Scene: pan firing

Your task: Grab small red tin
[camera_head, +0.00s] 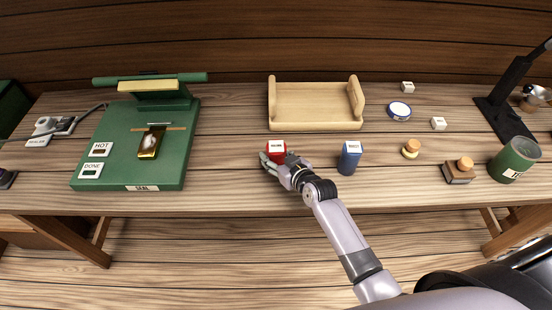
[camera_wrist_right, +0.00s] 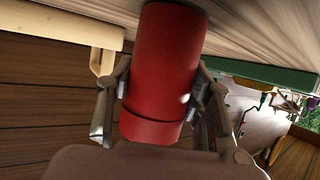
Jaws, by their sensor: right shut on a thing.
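The small red tin (camera_head: 276,147) stands near the middle of the wooden table in the head view, with a white label near its top. My right gripper (camera_head: 277,164) is at the tin's near side, its arm reaching in from the lower right. In the right wrist view the red tin (camera_wrist_right: 165,70) fills the middle, with the fingers of my right gripper (camera_wrist_right: 160,105) shut on it from both sides. The tin appears to be still at the tabletop. My left gripper is not in view.
A blue tin (camera_head: 349,158) stands to the right of the red one. A wooden tray (camera_head: 315,125) lies behind both. A green sealing press (camera_head: 115,130) is at left. A green can (camera_head: 514,160) and a small brown block (camera_head: 458,172) are at right.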

